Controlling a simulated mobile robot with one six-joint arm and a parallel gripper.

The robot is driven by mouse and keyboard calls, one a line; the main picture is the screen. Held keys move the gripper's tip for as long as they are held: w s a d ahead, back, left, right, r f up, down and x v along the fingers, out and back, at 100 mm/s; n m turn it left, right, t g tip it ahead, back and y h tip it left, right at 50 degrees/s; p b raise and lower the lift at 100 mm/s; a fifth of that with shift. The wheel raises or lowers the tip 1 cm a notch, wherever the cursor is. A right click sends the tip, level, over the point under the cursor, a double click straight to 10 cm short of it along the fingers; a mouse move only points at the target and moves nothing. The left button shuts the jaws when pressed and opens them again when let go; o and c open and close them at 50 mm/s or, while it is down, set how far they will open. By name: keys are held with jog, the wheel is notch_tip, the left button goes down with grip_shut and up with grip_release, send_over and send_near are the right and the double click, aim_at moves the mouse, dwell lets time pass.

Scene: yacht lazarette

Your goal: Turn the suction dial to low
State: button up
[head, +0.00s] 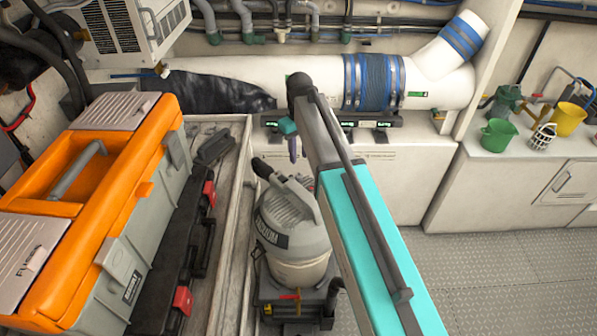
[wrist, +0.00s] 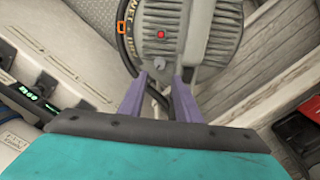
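The grey vacuum (head: 292,225) stands on the floor in the middle of the head view, beside a wooden-sided bin. In the wrist view its round ribbed top (wrist: 195,40) fills the upper middle, with a small red spot on it. A dark curved band with pale lettering (wrist: 131,52) runs along its left side, with a small orange-framed mark (wrist: 122,28). I cannot tell for sure whether this band is the suction dial. My gripper (wrist: 160,82) has two purple fingers held apart with nothing between them. In the head view my gripper (head: 292,148) is above the vacuum, apart from it.
An orange and grey toolbox (head: 130,215) sits on the bin at left, beside a black case with red latches (head: 185,265). A white counter at right holds a green bucket (head: 498,135) and a yellow bucket (head: 569,119). The grey floor (head: 500,275) at lower right is clear.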

aim_at(299, 176)
jog(key=shift+f+p, duration=1.3)
jog(key=shift+f, duration=3.45)
jog(key=shift+c, duration=0.3)
grip_shut()
